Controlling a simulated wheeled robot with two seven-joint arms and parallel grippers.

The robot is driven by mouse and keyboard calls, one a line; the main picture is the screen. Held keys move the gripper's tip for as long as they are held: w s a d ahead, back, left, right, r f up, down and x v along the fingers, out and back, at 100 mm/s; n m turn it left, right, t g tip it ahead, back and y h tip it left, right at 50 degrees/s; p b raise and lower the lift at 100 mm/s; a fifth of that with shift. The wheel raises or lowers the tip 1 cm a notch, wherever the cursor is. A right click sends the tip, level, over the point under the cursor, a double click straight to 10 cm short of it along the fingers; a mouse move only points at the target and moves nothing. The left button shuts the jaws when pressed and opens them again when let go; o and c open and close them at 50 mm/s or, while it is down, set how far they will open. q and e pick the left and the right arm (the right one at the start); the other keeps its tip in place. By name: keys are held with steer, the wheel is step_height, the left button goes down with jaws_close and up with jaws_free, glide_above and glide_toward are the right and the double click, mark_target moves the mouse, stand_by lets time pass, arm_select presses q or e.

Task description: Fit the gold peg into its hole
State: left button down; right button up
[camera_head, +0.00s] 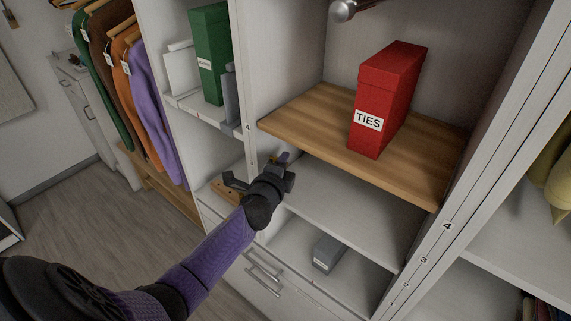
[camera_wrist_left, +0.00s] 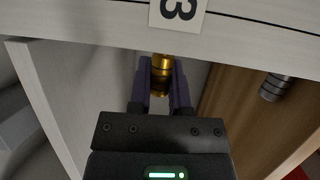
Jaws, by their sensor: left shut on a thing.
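My left gripper (camera_head: 283,159) is beside the front edge of the white left divider (camera_head: 250,145), below the wooden shelf board (camera_head: 330,120). In the left wrist view my left gripper (camera_wrist_left: 161,88) has its two purple fingers shut on the gold peg (camera_wrist_left: 161,64). The peg's far end meets or passes behind the pale panel edge (camera_wrist_left: 100,28) that carries a number 3 label (camera_wrist_left: 179,9); I cannot tell whether it touches. No hole shows; it is hidden. My right gripper is in neither view.
A red TIES box (camera_head: 375,110) stands on the wooden board. A grey metal pin (camera_wrist_left: 274,88) sits by the wood in the wrist view. A grey box (camera_head: 327,253) lies in the lower compartment. A green box (camera_head: 211,60) stands in the left cubby.

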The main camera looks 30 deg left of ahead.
arm_select(q)
steer(key=shift+a, duration=0.55)
steer(key=shift+c, duration=2.4)
jaws_free()
steer(key=p+v, duration=0.1)
steer(key=v, duration=0.9)
steer(key=shift+p, duration=0.35)
steer(key=shift+a+f, duration=0.1)
steer(key=s+d+f+n+g+h+b, duration=0.1)
steer(key=s+f+n+g+b, duration=0.2)
steer(key=f, duration=0.7)
steer(key=s+d+f+n+g+h+b, duration=0.15)
steer(key=s+f, duration=0.35)
steer(key=f, duration=0.5)
steer(key=s+d+f+n+g+b, duration=0.1)
steer(key=s+d+f+n+g, duration=0.3)
steer(key=f, duration=0.6)
steer(key=s+d+f+n+g+b, duration=0.1)
steer(key=s+f+g, duration=0.1)
steer(key=s+f, duration=0.3)
steer(key=s+d+f+n+g+h+b, duration=0.1)
steer(key=s+f, duration=0.4)
steer(key=s, duration=0.5)
steer(key=s+d+f+n+g+h+b, duration=0.1)
steer(key=s+d+f+n+g+b, duration=0.1)
steer(key=s+f, duration=0.3)
steer(key=s+g, duration=0.1)
steer(key=s, duration=0.2)
steer(key=shift+s+d, duration=0.25)
steer(key=shift+d, duration=0.15)
